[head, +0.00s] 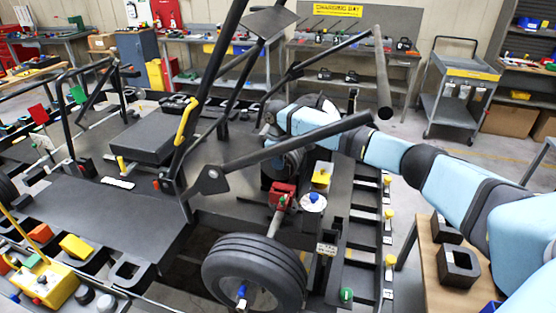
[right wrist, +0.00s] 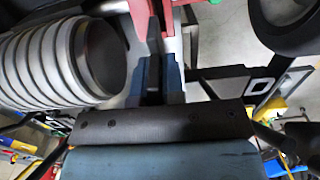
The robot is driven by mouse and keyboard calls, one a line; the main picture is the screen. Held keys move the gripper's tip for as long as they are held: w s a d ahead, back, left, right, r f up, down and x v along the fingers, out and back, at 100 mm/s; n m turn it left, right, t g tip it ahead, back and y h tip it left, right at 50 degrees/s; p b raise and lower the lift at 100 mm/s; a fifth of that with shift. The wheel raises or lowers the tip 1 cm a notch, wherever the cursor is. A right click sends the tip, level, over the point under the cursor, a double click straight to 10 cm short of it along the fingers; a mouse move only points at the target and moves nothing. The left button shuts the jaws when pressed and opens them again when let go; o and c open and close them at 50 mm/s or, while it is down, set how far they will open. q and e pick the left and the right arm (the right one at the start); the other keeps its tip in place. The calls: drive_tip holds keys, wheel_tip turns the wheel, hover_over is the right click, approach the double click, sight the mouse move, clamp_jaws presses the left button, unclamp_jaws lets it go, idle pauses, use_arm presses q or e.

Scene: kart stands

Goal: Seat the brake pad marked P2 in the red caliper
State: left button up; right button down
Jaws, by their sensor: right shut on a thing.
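The red caliper (head: 283,194) sits behind the black front wheel at the middle of the head view. Its red arms (right wrist: 140,18) also show at the top of the right wrist view. My right gripper (right wrist: 158,75) is at the caliper, its fingers pointing at it, and is shut on a thin dark piece, taken as the brake pad. The pad is mostly hidden between the fingers and the caliper. Its mark cannot be read, and I cannot tell how far it is inside. My left gripper is not in view.
The black wheel (head: 255,272) stands just in front of the caliper. Black frame bars (head: 290,145) cross close to my right arm. A white disc with a blue knob (head: 313,202) and a yellow block (head: 321,175) are close at right. A ribbed grey cylinder (right wrist: 60,62) is left of my gripper.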

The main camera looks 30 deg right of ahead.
drive_tip(key=shift+r+p, duration=0.2)
drive_tip(key=shift+p, duration=0.45)
drive_tip(key=shift+f+b, duration=0.8)
drive_tip(key=shift+f, duration=2.3)
drive_tip(key=shift+p, duration=0.5)
